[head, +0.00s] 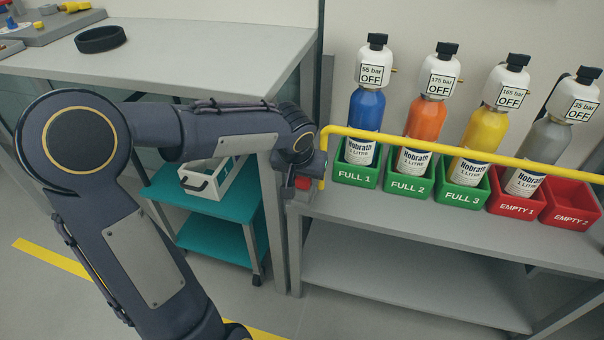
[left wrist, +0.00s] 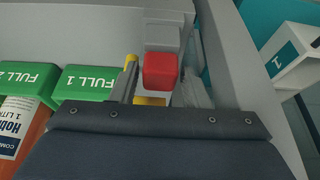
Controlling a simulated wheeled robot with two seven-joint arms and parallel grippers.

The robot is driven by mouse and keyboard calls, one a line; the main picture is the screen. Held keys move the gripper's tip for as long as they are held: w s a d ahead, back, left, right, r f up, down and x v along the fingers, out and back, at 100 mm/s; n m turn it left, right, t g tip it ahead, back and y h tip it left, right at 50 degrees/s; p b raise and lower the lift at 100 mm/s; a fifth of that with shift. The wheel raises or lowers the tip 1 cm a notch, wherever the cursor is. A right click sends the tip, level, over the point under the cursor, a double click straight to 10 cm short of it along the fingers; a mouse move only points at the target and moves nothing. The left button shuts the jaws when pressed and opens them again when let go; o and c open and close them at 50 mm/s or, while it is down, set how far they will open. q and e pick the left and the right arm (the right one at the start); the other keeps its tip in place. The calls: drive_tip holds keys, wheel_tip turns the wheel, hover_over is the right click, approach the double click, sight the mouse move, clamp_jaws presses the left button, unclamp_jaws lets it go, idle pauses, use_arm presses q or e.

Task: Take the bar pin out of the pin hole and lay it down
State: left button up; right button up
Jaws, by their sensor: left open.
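The bar pin shows as a red head (left wrist: 160,71) in the left wrist view. A bit of it shows in the head view (head: 303,183), below my left gripper (head: 308,165), at the left end of the yellow bar (head: 450,152). My left gripper also shows in the left wrist view (left wrist: 160,88); its two fingers are open, one on each side of the red head. I cannot tell whether either finger touches it. The pin hole and the pin's shaft are hidden. My right gripper is not in view.
Bottles stand in green bins (head: 355,173) and a red bin behind the bar; the EMPTY 2 bin (head: 571,207) is empty. The grey rack top (head: 400,208) has a narrow free strip in front. A teal cart (head: 205,215) and a grey bench (head: 200,45) are at left.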

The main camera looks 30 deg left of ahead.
use_arm(q)
clamp_jaws()
idle(0.5)
drive_tip(key=shift+r+p, duration=2.75)
drive_tip(key=shift+r, duration=0.7)
wheel_tip(320, 180, up, 8)
drive_tip(key=p, duration=0.6)
